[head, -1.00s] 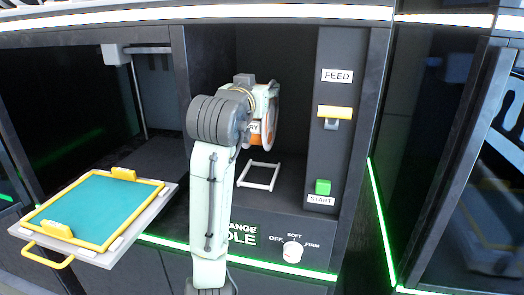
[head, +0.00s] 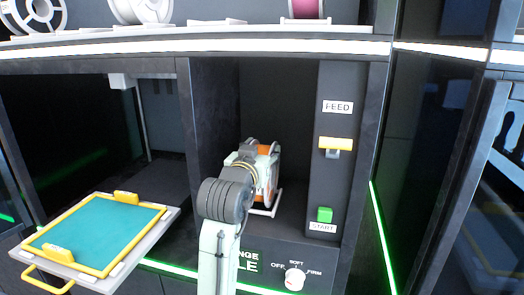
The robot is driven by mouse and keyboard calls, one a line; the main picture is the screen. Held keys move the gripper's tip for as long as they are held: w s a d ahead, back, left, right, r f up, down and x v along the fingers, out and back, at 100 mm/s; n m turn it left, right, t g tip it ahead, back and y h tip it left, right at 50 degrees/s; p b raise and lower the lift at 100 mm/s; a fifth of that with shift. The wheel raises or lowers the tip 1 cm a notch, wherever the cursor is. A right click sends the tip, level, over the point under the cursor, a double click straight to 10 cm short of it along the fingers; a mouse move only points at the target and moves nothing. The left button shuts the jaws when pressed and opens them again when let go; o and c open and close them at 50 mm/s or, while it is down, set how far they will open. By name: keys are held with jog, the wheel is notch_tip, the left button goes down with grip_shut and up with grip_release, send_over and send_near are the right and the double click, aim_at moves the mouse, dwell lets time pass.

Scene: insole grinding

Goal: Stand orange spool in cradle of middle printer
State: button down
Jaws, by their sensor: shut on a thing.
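The orange spool (head: 273,173) is upright inside the open bay of the middle printer, partly hidden behind my arm. My gripper (head: 264,158) is shut on it; the fingertips are mostly hidden by the wrist. The cradle, a white frame (head: 277,200) on the bay floor, shows only its right and front edges. The spool's lower edge is right over the cradle, and I cannot tell whether it rests in it.
The bay's right panel (head: 338,180) carries a yellow FEED lever (head: 336,144) and a green START button (head: 325,214). A teal print tray (head: 95,235) juts out at the left. Several spools stand on the shelf above, including a magenta one (head: 306,8).

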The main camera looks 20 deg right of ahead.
jog(key=c, duration=0.7)
grip_release()
jog(key=shift+f, duration=0.1)
jog(key=shift+r, duration=0.2)
jog(key=b+v, duration=0.2)
jog(key=v, duration=1)
jog(key=shift+f+b, duration=0.1)
jog(key=shift+b, duration=0.2)
